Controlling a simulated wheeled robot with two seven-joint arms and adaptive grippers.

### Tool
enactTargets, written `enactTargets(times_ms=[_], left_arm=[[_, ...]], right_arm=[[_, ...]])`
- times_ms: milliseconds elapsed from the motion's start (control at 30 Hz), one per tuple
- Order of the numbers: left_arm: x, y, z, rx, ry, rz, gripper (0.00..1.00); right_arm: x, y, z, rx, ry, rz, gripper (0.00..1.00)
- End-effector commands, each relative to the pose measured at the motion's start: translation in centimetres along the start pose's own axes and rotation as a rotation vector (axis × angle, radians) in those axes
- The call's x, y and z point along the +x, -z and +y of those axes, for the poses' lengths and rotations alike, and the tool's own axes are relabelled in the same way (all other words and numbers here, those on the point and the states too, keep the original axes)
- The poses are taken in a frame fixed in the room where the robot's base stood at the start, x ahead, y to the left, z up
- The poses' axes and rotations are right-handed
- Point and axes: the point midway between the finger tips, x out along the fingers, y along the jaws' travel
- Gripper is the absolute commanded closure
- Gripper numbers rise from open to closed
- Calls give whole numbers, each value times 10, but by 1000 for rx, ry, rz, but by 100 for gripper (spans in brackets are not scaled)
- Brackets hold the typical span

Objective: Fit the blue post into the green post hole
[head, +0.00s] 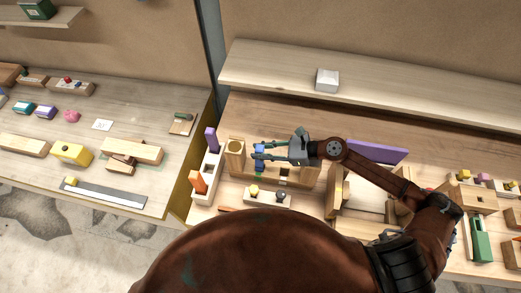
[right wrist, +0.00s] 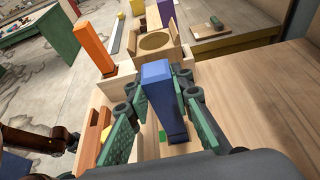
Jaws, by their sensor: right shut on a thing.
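The blue post (head: 259,160) is between the fingers of my right gripper (head: 256,150), above a wooden assembly. In the right wrist view the blue post (right wrist: 160,95) stands between the green finger pads, its near end broad and its far end narrower. A small green patch (right wrist: 162,137) shows beside its lower end. I cannot tell whether that patch marks the green post hole, or whether the post is in a hole; the gripper hides that part. My left gripper is not in view.
A pale box (head: 213,164) with an orange post (head: 198,182) and a purple post (head: 211,139) stands to the left. A wooden block with a round recess (head: 236,147) is close beside the gripper.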

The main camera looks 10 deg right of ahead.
Motion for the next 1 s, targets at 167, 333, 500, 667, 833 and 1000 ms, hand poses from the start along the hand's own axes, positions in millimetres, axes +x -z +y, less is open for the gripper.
enactTargets(times_ms=[167, 333, 500, 667, 833, 1000], left_arm=[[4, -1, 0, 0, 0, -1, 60], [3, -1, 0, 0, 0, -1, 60], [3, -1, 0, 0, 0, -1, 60], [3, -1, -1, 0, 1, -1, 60], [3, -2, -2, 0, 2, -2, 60], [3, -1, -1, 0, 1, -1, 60]], right_arm=[[2, 4, 0, 0, 0, 0, 78], [1, 4, 0, 0, 0, 0, 67], [1, 4, 0, 1, 0, 1, 59], [1, 4, 0, 1, -1, 2, 59], [-7, 6, 0, 5, 1, 3, 59], [-37, 7, 0, 5, 2, 5, 59]])
